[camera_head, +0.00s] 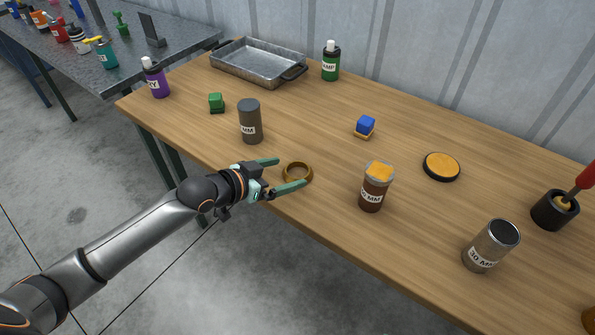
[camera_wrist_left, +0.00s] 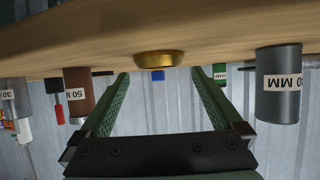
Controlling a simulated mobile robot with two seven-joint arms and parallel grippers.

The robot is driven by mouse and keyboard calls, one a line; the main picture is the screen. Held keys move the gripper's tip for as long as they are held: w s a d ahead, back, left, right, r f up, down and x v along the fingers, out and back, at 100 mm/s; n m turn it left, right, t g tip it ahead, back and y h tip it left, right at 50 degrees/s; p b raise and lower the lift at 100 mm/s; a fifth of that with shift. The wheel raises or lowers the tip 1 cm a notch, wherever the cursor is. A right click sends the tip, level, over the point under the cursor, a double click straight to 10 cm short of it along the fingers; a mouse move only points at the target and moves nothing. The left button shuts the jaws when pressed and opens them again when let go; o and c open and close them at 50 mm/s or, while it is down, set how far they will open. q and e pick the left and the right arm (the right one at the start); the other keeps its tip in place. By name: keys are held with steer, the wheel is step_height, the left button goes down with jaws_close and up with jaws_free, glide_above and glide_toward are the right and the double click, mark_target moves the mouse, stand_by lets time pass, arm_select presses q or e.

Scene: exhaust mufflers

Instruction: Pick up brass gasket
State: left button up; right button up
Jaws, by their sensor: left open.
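The brass gasket (camera_head: 297,173) is a gold-brown ring lying flat near the front edge of the wooden table (camera_head: 330,215). My left gripper (camera_head: 290,172) comes in from the left, low over the table edge, with its green fingers spread apart and empty. The fingertips appear on either side of the gasket in the head view. In the left wrist view, which is upside down, the gasket (camera_wrist_left: 158,59) shows between and beyond the open fingers (camera_wrist_left: 160,74). I cannot tell whether either finger touches it. My right gripper is not in view.
A dark grey cylinder (camera_head: 250,121) stands just behind the gripper. A brown jar (camera_head: 372,194) stands to the gasket's right. A blue block (camera_head: 365,126) and green block (camera_head: 216,102) lie farther back. A metal tray (camera_head: 258,65) is at the back left.

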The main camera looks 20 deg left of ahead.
mark_target(305, 167)
arm_select(q)
steer(key=x, duration=0.3)
steer(key=shift+w+d+f, duration=0.15)
steer(key=shift+w+d, duration=0.05)
steer(key=c, duration=1.1)
